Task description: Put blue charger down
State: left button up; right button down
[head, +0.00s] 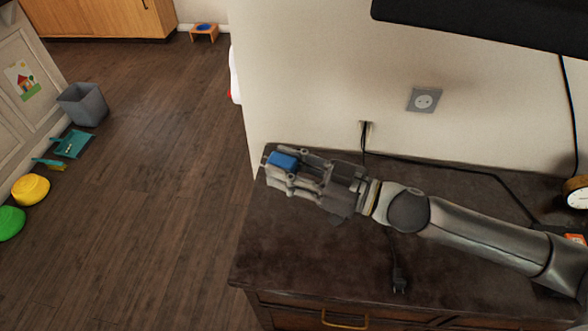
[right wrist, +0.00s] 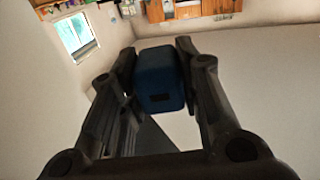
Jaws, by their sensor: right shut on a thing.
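The blue charger (head: 283,160) is a small blue block held between the fingertips of my right gripper (head: 284,171) in the head view. The gripper is over the back left corner of the dark brown dresser top (head: 330,255). In the right wrist view the charger (right wrist: 159,78) sits between the two fingers of the gripper (right wrist: 157,75), which are shut on it. The gap between the charger and the dresser top is hard to judge. My left gripper is not in view.
A black plug (head: 399,281) with a cable lies on the dresser top. A wall socket (head: 424,100) is behind. A round clock (head: 577,193) stands at the right edge. A dark screen (head: 490,22) hangs above. The dresser's front left top is clear.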

jog(key=shift+w+a+n+g, duration=0.15)
jog(key=shift+n+g, duration=0.15)
jog(key=shift+g, duration=0.2)
jog(key=shift+s+d+r+n+g+y, duration=0.1)
jog(key=shift+d+n+g+y, duration=0.2)
jog(key=shift+n+g, duration=0.25)
jog(key=shift+s+d+f+n+g+y, duration=0.1)
jog(key=shift+d+n+g+y, duration=0.2)
jog(key=shift+g, duration=0.4)
jog(key=shift+s+d+r+n+g+y, duration=0.1)
jog(key=shift+d+n+g+y, duration=0.2)
jog(key=shift+n+g, duration=0.25)
jog(key=shift+s+d+n+g, duration=0.1)
jog(key=shift+d+n+g, duration=0.25)
jog(key=shift+g, duration=0.4)
jog(key=shift+s+d+n+g, duration=0.1)
jog(key=shift+d+n+g, duration=0.1)
jog(key=shift+n+g, duration=0.4)
jog(key=shift+s, duration=0.1)
